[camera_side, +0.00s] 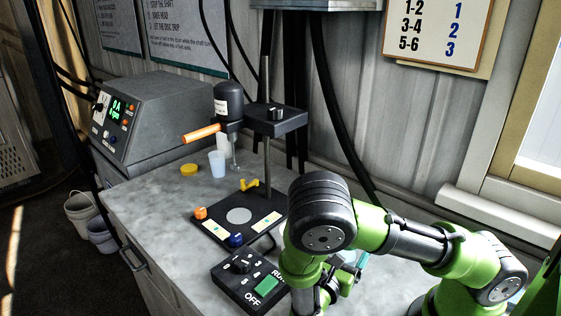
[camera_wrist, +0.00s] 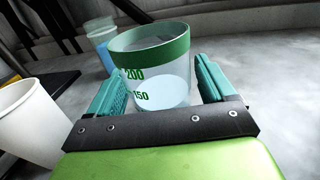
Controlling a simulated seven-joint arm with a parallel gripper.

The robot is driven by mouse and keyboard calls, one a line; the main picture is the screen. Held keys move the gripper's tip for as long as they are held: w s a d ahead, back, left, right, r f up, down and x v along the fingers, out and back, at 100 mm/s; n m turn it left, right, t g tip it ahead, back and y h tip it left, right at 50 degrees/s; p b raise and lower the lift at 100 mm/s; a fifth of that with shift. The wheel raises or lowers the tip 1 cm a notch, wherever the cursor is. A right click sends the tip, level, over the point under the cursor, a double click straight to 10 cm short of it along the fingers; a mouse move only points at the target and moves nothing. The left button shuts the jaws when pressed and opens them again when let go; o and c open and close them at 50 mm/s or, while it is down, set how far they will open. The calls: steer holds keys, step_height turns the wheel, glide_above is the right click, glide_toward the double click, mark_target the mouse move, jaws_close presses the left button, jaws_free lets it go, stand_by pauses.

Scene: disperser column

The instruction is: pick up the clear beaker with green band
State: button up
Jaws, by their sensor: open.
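The clear beaker with a green band (camera_wrist: 153,52) stands upright in the wrist view, with green 200 and 150 marks on its wall. My gripper (camera_wrist: 158,80) is open, with one teal finger to the left of the beaker and one to the right. The beaker is between the fingers, and a gap shows on the right side; contact on the left cannot be told. In the side view my arm hides the beaker, and only a bit of teal by my gripper shows behind the green links.
A white cup (camera_wrist: 30,122) stands close to the left of my gripper, and a bluish cup (camera_wrist: 101,38) stands behind the beaker. The disperser stand (camera_side: 267,170) and a control box (camera_side: 248,276) are left of my arm. Grey bench to the beaker's right is clear.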

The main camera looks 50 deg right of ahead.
steer(key=c, duration=1.1)
steer(key=shift+r, duration=0.1)
steer(key=shift+c, duration=0.2)
